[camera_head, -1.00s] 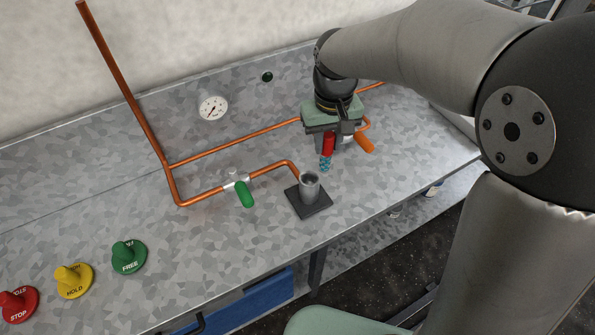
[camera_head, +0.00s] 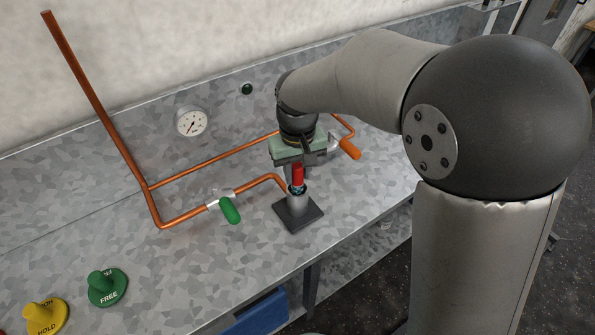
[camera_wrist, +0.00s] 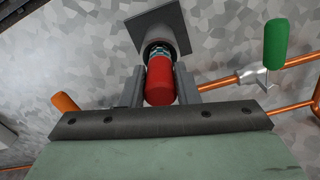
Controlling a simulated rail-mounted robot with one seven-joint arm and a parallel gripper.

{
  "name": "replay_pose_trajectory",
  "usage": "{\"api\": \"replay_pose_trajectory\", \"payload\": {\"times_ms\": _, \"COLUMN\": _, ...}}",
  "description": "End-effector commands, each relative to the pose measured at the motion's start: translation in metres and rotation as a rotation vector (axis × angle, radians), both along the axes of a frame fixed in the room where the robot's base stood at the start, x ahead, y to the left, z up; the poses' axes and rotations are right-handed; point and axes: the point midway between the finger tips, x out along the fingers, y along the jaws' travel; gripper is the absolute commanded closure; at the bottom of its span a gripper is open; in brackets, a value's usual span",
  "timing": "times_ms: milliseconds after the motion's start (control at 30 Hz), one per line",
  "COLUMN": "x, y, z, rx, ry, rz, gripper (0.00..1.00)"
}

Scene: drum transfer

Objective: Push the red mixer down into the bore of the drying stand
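The red mixer (camera_head: 297,174) is upright between the fingers of my gripper (camera_head: 298,168). In the wrist view the red body of the mixer (camera_wrist: 160,82) sits between both fingers of my gripper (camera_wrist: 160,88), which look closed on it. Its teal lower end is at the mouth of the drying stand (camera_head: 299,208), a grey tube on a dark square plate. The wrist view shows this teal end at the bore of the drying stand (camera_wrist: 172,22). The red body stays above the rim. How deep the tip sits is hidden.
A copper pipe with a green-handled valve (camera_head: 229,210) runs just left of the stand. An orange handle (camera_head: 349,148) is behind right of my gripper. A gauge (camera_head: 191,122) is on the back panel.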

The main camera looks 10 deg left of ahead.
Motion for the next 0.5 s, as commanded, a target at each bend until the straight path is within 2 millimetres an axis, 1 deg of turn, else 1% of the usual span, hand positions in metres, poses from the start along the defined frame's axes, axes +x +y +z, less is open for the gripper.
{"api": "replay_pose_trajectory", "payload": {"times_ms": 33, "x": 0.000, "y": 0.000, "z": 0.000, "rx": 0.000, "ry": 0.000, "rz": 0.000, "gripper": 0.57}}
{"api": "replay_pose_trajectory", "payload": {"times_ms": 67, "x": 0.000, "y": 0.000, "z": 0.000, "rx": 0.000, "ry": 0.000, "rz": 0.000, "gripper": 0.52}}
{"api": "replay_pose_trajectory", "payload": {"times_ms": 367, "x": 0.000, "y": 0.000, "z": 0.001, "rx": 0.000, "ry": 0.000, "rz": 0.000, "gripper": 0.52}}
{"api": "replay_pose_trajectory", "payload": {"times_ms": 500, "x": 0.001, "y": 0.000, "z": 0.014, "rx": 0.002, "ry": -0.003, "rz": 0.000, "gripper": 0.52}}
